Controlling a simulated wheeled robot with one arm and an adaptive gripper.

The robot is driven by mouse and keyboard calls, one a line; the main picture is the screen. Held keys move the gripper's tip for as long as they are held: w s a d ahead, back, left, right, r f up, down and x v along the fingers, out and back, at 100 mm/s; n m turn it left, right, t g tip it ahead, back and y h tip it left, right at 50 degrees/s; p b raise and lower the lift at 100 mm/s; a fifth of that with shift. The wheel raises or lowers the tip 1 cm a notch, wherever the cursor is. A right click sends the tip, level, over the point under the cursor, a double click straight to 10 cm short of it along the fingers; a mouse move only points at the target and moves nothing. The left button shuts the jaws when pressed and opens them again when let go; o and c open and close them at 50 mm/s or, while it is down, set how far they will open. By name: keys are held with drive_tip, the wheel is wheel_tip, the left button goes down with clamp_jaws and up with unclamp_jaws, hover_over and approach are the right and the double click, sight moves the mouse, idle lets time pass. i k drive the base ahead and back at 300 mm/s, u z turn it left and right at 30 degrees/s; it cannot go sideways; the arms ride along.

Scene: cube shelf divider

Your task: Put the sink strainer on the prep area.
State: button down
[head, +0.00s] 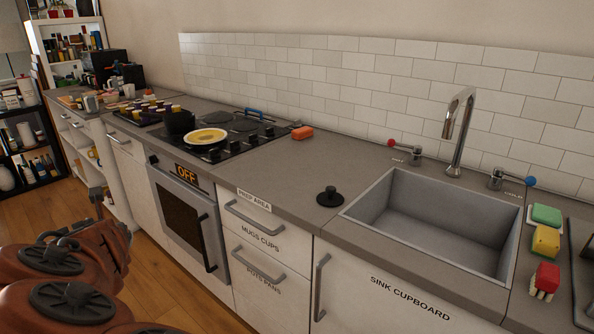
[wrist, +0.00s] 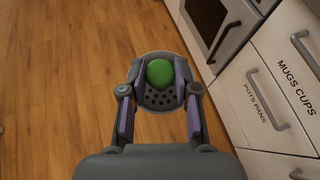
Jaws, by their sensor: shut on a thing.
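In the wrist view my gripper (wrist: 160,72) is shut on a green knob, with a finger on each side. The knob stands on a grey round disc with dark holes, which looks like the sink strainer (wrist: 159,101). It is held above the wooden floor, in front of the drawers. The prep area (head: 262,168) is the grey counter stretch between the stove and the sink, with a "PREP AREA" label on its front edge. The head view shows neither my gripper nor the strainer.
A black knobbed plug (head: 330,196) sits on the counter by the sink (head: 435,221). An orange block (head: 302,132) lies near the stove. A pan (head: 205,139) is on the stove. Sponges (head: 545,240) are right of the sink. The middle of the prep counter is clear.

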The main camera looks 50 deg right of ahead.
sight(269, 170)
drive_tip(key=z, duration=0.05)
drive_tip(key=i, duration=1)
